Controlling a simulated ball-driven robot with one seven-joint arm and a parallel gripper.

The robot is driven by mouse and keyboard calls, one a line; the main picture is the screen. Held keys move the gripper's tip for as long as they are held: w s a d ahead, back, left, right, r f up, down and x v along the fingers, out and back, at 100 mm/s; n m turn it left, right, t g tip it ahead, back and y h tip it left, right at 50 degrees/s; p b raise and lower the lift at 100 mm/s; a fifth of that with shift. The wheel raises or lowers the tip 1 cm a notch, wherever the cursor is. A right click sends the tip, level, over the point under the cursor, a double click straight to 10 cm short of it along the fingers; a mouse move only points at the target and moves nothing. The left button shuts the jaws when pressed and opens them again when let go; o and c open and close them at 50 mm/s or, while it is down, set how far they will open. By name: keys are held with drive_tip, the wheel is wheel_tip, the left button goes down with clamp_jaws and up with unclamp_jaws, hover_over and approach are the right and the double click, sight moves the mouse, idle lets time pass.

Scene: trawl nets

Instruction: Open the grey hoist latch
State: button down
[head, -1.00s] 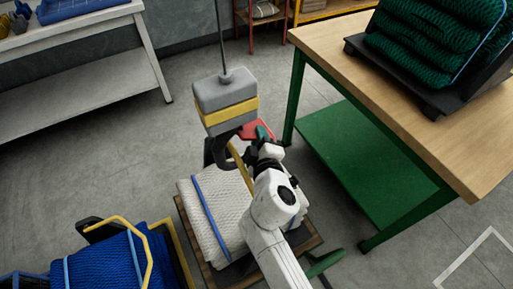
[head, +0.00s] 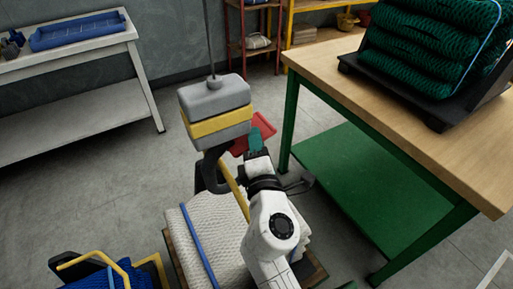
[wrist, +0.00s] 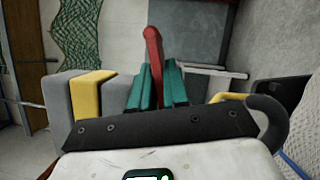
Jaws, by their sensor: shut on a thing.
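The grey hoist block (head: 215,97) with a yellow band hangs from a cable in the head view. Its dark hook (head: 209,170) hangs below it. A red latch lever (head: 262,128) sticks out at the block's right side. My gripper (head: 256,143) has teal fingers and is at this lever, just right of the block. In the wrist view, the red lever (wrist: 153,48) stands between my teal fingers (wrist: 158,88), which are shut on it. The hoist block (wrist: 58,98) lies sideways at left there, with the hook (wrist: 270,118) at right. The lever's joint to the block is hidden.
A white net bundle (head: 212,235) with a blue strap lies below the hook. A wooden-topped green workbench (head: 400,120) holding green nets stands close at right. Blue netting with a yellow frame (head: 95,258) is at lower left. Clear floor lies between the bundle and the left bench (head: 75,82).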

drive_tip(key=shift+a+n, duration=0.1)
drive_tip(key=shift+n, duration=0.3)
drive_tip(key=c, duration=1.2)
unclamp_jaws()
drive_tip(key=shift+r, duration=0.1)
drive_tip(key=shift+r, duration=0.25)
